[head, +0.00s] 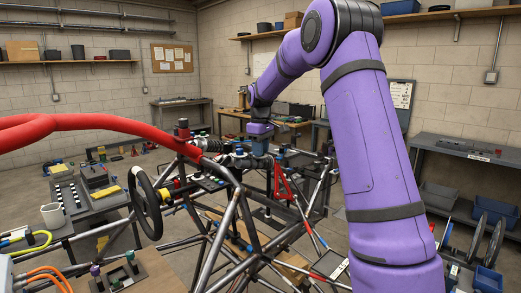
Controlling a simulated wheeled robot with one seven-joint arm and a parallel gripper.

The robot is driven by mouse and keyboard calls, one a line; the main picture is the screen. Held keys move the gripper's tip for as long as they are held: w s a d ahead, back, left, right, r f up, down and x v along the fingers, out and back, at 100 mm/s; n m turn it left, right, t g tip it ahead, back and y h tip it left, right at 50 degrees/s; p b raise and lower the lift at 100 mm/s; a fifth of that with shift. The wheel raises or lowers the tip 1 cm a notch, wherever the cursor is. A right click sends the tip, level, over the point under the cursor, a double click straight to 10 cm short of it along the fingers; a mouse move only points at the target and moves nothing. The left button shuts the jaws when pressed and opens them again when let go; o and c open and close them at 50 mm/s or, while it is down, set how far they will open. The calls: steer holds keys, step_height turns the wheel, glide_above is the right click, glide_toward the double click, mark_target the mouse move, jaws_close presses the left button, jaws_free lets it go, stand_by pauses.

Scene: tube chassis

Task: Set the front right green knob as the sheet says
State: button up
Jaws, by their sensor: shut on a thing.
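My gripper (259,146) points down at the far side of the tube chassis (222,232), beside a dark coil-spring part (216,146). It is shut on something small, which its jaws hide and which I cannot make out. I cannot pick out the front right green knob for sure. Small green parts (215,185) show among the tubes below and left of the gripper. A white sheet with writing (401,94) hangs on the board at the right wall; it is too small to read. Other papers (172,56) are pinned to a cork board on the back wall.
A thick red tube (95,123) crosses the left foreground. A black steering wheel (146,202) stands left of the chassis. A grey bench (480,152) with blue bins below is at the right.

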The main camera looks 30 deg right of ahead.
steer(key=o, duration=0.9)
steer(key=shift+o, duration=0.2)
step_height(320, 180, up, 11)
